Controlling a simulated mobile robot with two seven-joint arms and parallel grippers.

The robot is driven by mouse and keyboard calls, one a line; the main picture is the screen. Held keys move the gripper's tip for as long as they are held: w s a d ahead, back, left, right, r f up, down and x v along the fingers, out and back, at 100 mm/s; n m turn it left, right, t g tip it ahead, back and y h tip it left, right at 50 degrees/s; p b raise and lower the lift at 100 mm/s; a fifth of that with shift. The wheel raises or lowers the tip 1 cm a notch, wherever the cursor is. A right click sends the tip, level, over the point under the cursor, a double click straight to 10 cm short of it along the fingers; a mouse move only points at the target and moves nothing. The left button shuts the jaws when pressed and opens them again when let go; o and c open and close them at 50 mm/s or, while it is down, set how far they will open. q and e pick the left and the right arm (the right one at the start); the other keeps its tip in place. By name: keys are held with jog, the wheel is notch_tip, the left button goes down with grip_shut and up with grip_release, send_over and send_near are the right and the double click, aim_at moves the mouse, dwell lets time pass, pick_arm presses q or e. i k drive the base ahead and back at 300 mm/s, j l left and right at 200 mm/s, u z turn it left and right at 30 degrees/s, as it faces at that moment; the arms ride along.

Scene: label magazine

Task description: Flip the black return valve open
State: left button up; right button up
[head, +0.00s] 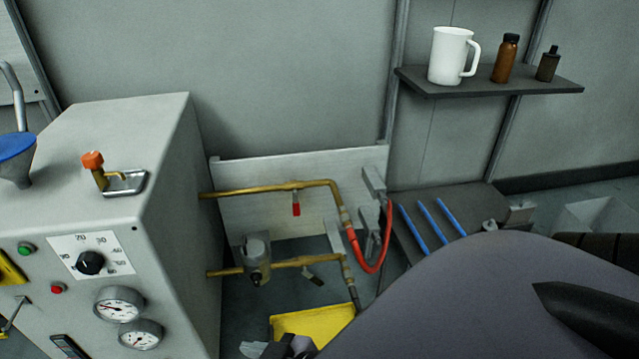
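The black return valve handle (314,276) sits on the lower brass pipe (290,264), right of a grey fitting. It is tilted down to the right, at an angle to the pipe. A red valve handle (296,209) hangs straight down from the upper brass pipe (265,190). Nothing is seen touching the black handle.
A grey machine (165,200) with gauges and a dial stands left. A red hose (374,266) curves right of the pipes. A yellow tray (315,322) lies below, with small unclear grey items at its front. A shelf (490,82) holds a white mug (448,57) and two bottles.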

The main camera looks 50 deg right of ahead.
aim_at(314, 281)
jog(key=k+l+u, duration=0.8)
jog(key=k+u, duration=0.15)
jog(key=k, duration=0.25)
